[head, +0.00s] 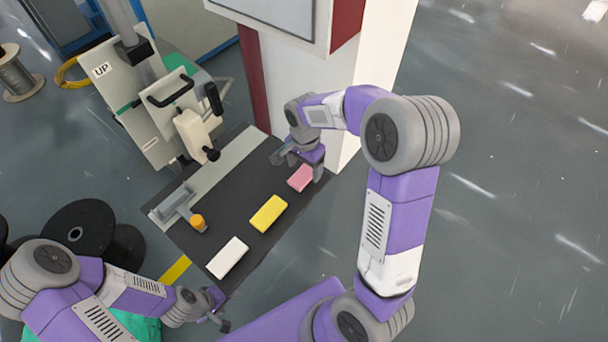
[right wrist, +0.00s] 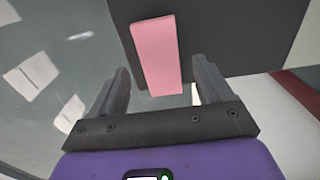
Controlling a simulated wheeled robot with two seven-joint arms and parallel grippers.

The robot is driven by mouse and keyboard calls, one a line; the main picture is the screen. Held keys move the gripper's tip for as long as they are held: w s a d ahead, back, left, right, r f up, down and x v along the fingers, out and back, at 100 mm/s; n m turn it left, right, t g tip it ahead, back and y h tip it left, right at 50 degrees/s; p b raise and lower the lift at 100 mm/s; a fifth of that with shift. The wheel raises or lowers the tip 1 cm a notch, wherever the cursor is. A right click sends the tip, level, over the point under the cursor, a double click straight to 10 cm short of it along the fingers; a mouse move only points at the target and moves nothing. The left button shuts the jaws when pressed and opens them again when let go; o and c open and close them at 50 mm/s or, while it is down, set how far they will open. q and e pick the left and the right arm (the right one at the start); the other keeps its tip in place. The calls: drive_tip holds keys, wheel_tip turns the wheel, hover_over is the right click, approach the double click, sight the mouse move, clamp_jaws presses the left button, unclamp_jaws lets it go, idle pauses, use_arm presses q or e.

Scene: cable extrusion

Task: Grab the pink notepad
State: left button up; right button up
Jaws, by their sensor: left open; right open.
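The pink notepad (head: 300,178) lies on the dark table (head: 205,235), near its right end in the head view. In the right wrist view the pink notepad (right wrist: 157,55) shows ahead of and partly between the two fingers. My right gripper (head: 297,158) is open and close to the notepad, with nothing between its fingers that looks clamped. Its fingers also show in the right wrist view (right wrist: 160,88). My left gripper (head: 222,312) is open and empty near the table's front left corner.
A yellow block (head: 268,214) and a white block (head: 227,258) lie in a row with the notepad. An orange-topped fixture (head: 197,222) and a machine with handles (head: 185,120) stand behind. A white pillar (head: 370,60) rises beside my right arm.

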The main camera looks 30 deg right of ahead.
wheel_tip(320, 180, down, 2)
drive_tip(key=shift+f, duration=0.1)
drive_tip(key=shift+c, duration=0.2)
drive_tip(key=c, duration=1.1)
drive_tip(key=shift+r, duration=0.2)
